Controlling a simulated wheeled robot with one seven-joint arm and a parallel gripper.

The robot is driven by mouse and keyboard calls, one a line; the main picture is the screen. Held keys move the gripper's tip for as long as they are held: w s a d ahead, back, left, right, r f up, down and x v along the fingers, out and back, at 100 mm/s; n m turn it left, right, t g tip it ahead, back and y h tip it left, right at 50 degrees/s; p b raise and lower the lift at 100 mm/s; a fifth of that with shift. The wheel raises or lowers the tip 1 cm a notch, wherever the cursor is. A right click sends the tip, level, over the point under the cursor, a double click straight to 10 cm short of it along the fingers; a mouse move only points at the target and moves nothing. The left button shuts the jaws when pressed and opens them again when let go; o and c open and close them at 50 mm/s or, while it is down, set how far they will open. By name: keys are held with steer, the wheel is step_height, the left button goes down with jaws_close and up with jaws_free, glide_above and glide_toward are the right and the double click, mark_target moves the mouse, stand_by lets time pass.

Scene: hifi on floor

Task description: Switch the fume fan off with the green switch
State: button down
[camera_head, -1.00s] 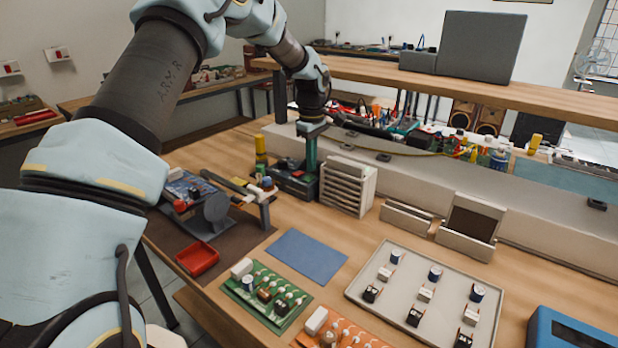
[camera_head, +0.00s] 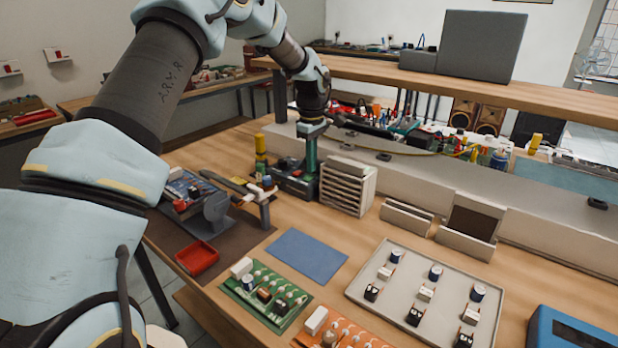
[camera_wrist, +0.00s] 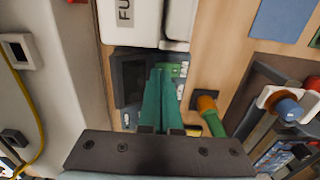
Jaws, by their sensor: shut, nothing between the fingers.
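My gripper (camera_head: 311,160) points straight down beside a dark box (camera_head: 290,182) at the back left of the bench. In the wrist view the teal fingers (camera_wrist: 162,82) are together with nothing between them, and their tips are over the dark box (camera_wrist: 130,78). A white slatted unit (camera_head: 346,188) stands just right of the gripper. In the wrist view a white housing (camera_wrist: 128,18) carries a cut-off label starting "FU". A pale green patch (camera_wrist: 181,70) shows beside the fingertips; I cannot tell if it is the green switch. The fingers hide part of the box, and contact is unclear.
A yellow-topped bottle (camera_head: 261,158) and a tool stand (camera_head: 215,210) are left of the gripper. A blue mat (camera_head: 306,256), a green circuit board (camera_head: 266,297) and a parts tray (camera_head: 400,290) lie in front. A wooden shelf (camera_head: 440,88) runs behind.

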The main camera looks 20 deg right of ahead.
mark_target(311, 175)
steer(key=shift+f+b, duration=0.35)
steer(key=shift+f, duration=0.35)
steer(key=shift+r, duration=0.2)
steer(key=shift+r+p, duration=2.4)
steer(key=shift+r, duration=1)
steer(key=shift+a, duration=0.1)
steer(key=s+a+r+m, duration=0.1)
steer(key=a+r+m, duration=0.1)
steer(key=a, duration=1.1)
steer(key=s+a+r+m, duration=0.2)
steer(key=a+r, duration=0.1)
steer(key=a, duration=0.9)
steer(key=s+a+f+m+t, duration=0.1)
steer(key=s+a+m, duration=0.1)
steer(key=s+a, duration=1.1)
steer(key=a, duration=0.2)
steer(key=shift+a+t, duration=0.3)
steer(key=shift+a, duration=0.05)
